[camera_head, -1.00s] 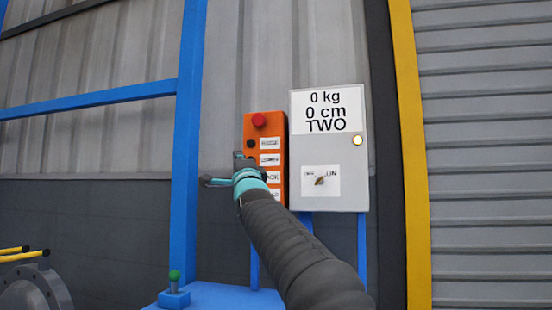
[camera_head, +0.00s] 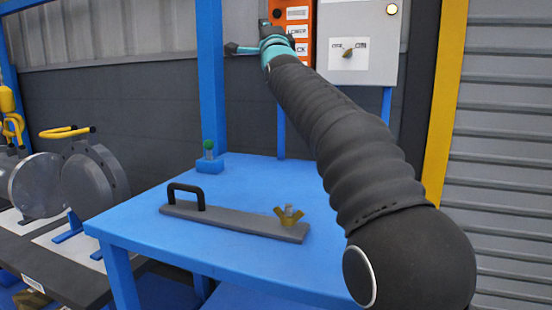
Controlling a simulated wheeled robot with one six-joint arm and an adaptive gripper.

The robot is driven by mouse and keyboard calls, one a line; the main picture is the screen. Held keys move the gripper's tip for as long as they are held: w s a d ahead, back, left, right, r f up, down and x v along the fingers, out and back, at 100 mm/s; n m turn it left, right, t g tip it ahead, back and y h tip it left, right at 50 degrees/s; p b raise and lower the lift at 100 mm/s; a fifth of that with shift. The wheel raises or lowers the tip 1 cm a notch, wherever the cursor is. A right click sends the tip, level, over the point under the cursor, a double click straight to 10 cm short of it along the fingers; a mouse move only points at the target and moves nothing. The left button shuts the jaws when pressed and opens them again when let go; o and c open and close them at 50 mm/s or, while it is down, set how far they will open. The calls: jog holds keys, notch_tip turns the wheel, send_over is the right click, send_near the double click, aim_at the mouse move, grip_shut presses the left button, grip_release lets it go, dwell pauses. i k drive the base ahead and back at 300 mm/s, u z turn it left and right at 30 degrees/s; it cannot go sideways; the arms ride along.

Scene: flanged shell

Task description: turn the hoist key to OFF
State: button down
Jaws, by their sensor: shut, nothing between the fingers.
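The hoist key (camera_head: 347,52) is a small brass key on a white label plate on the grey control box (camera_head: 379,70). The label words beside it are too small to read surely. The orange button panel (camera_head: 305,14) stands just left of the box, its top cut off by the frame. My gripper (camera_head: 262,34) is in front of the orange panel's left side, left of the key and apart from it. It is shut and empty; its fingers are small and partly hidden by my arm.
A blue table (camera_head: 235,188) below carries a grey bar (camera_head: 235,221) with a black handle and a brass wing nut (camera_head: 289,216), and a green-topped pin (camera_head: 209,148). Flanged metal shells (camera_head: 93,185) stand at left.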

aim_at(348, 53)
jog(key=k, duration=0.9)
